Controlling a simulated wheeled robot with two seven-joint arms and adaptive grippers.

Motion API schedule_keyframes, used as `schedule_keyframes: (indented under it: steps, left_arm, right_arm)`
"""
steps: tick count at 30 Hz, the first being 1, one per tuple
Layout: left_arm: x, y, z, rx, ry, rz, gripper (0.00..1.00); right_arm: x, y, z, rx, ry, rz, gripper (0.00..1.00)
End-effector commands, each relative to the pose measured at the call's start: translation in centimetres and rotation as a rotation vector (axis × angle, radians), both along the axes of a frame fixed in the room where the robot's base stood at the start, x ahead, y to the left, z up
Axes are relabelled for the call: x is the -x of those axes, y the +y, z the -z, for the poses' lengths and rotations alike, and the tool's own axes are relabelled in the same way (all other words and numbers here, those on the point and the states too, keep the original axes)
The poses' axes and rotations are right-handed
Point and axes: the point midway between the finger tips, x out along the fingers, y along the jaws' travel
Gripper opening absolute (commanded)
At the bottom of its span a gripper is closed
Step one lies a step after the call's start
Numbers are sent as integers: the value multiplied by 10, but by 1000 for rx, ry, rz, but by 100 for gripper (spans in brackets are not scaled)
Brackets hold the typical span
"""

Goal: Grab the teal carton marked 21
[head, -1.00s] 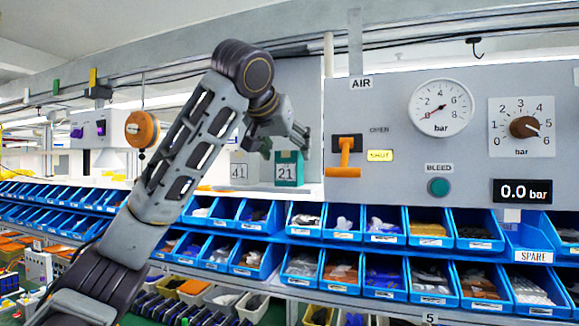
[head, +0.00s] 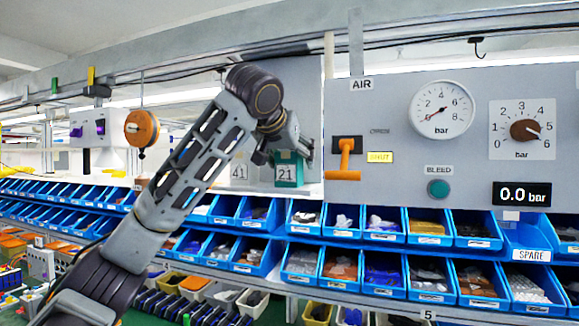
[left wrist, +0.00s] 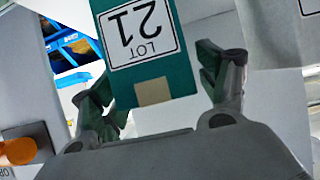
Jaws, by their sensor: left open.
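The teal carton (head: 289,181) has a white label reading 21. It stands upright on a pale ledge, left of the grey panel. My left gripper (head: 285,150) is at the carton's upper part, partly covering its top in the head view. In the left wrist view, the teal carton (left wrist: 181,78) appears upside down, with LOT 21 on its label. The open fingers of my left gripper (left wrist: 155,78) lie on either side of it with gaps. My right gripper is not in view.
A carton marked 41 (head: 239,174) stands just left of the teal one. The grey panel (head: 400,110) to the right carries an orange-handled valve (head: 345,160), gauge and rotary knob (head: 524,130). Blue parts bins (head: 340,222) line the shelves below.

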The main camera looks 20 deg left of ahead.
Motion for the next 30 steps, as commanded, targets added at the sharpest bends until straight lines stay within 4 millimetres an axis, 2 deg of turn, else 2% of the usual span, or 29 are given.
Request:
schedule_keyframes:
  steps: [7,22,23,30]
  left_arm:
    - [-18,0,9,0,1,-1,75]
    - [-19,0,11,2,0,-1,75]
    - [-19,0,11,2,0,-1,74]
    - [-19,0,10,2,0,-1,43]
  right_arm:
    - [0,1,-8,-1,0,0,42]
    - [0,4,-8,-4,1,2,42]
    - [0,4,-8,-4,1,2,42]
    - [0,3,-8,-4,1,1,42]
